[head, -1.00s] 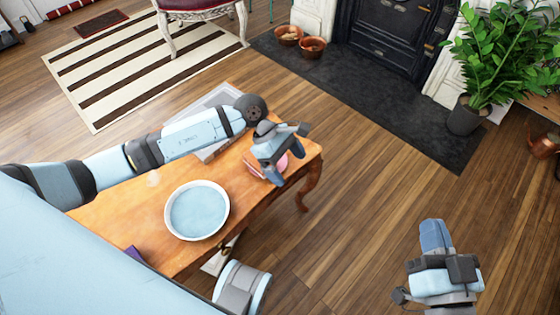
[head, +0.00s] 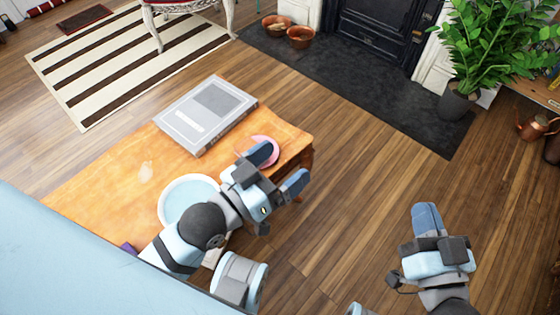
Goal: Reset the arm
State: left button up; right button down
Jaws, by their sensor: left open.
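My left gripper (head: 279,168) is open, with its two blue fingers apart and nothing visible between them. It is over the right end of the wooden table (head: 95,190), with one finger in front of a pink dish and the other past the table's edge. My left arm now covers part of the white-rimmed bowl (head: 172,188). My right gripper (head: 427,215) is over bare floor at the lower right. Its fingers are seen in line, so their gap is hidden.
The pink dish (head: 268,143) and a large grey book-like object (head: 205,112) lie on the table. A purple object (head: 130,248) is at its near edge. A potted plant (head: 458,103) and copper bowls (head: 300,37) stand by the fireplace. The floor right of the table is clear.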

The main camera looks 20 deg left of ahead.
dwell(0.4)
pick_arm(q)
jog(key=s+a+r+g+y+p, duration=0.4)
jog(key=a+r+p, duration=0.3)
jog(key=p, duration=2.8)
jog(key=shift+r+g+y+p, duration=0.35)
jog(key=shift+r+g+y, duration=0.15)
jog(key=shift+g, duration=0.4)
pick_arm(e)
jog(key=s+d+r+g+h, duration=0.4)
jog(key=d+r+g+h, duration=0.1)
jog(key=d+r, duration=0.2)
jog(key=shift+s+r+g, duration=0.15)
jog(key=shift+r+g, duration=0.25)
jog(key=shift+r, duration=0.05)
pick_arm(q)
jog(key=shift+s, duration=0.1)
